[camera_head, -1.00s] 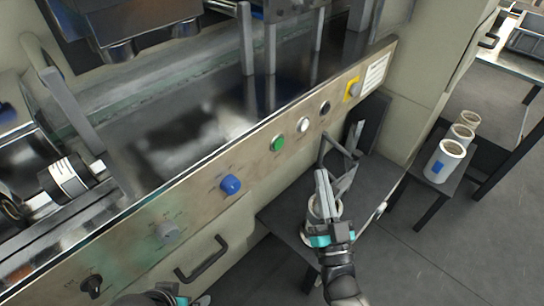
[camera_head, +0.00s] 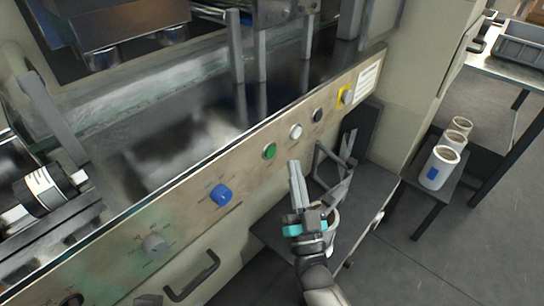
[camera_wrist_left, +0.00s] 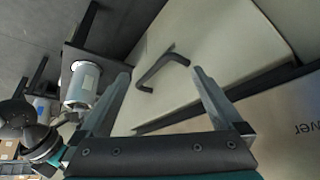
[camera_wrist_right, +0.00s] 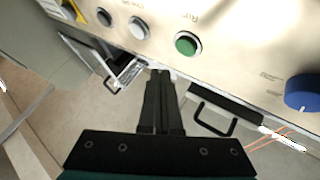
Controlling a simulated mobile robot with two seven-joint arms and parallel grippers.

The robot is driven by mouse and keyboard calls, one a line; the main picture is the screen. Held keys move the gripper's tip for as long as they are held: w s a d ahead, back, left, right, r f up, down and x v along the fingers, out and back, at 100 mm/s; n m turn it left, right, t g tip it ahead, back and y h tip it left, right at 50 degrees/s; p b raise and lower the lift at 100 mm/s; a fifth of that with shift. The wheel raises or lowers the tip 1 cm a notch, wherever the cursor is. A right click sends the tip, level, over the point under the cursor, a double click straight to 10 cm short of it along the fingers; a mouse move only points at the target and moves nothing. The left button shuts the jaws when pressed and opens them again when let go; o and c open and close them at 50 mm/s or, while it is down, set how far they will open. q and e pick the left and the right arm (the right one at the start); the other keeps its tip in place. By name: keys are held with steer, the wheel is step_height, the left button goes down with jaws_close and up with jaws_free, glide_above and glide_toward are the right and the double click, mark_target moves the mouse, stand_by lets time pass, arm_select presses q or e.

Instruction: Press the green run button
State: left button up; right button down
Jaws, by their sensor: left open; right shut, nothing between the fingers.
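The green run button (camera_head: 269,151) sits on the slanted control panel (camera_head: 182,217) of the machine. It also shows in the right wrist view (camera_wrist_right: 187,44), with lettering beside it. My right gripper (camera_head: 294,164) is shut and empty. Its fingertips are below and a little right of the green button in the head view, apart from it. In the right wrist view the closed fingers (camera_wrist_right: 160,76) point toward the panel, with their tips below and left of the button. My left gripper (camera_wrist_left: 160,72) is open and empty in the left wrist view, before a cabinet front with a black handle.
A white button (camera_head: 296,132), a black button (camera_head: 318,115) and a yellow-backed switch (camera_head: 345,97) lie right of the green one. A blue knob (camera_head: 221,194) and a grey knob (camera_head: 154,243) lie left. A black handle (camera_head: 194,277) sticks out below the panel.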

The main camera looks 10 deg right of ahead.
mark_target(271, 152)
arm_select(q)
steer(key=shift+w+d+f+t+h, duration=0.25)
steer(key=shift+w+d+t+h, duration=0.15)
steer(key=shift+w+d+t, duration=0.55)
arm_select(e)
steer(key=shift+w+a, duration=0.9)
steer(key=shift+w, duration=0.25)
arm_select(q)
steer(key=shift+d, duration=0.15)
steer(key=shift+b, duration=0.3)
steer(key=shift+w+f, duration=0.1)
arm_select(e)
steer(key=shift+w+a, duration=0.25)
steer(key=shift+w, duration=0.05)
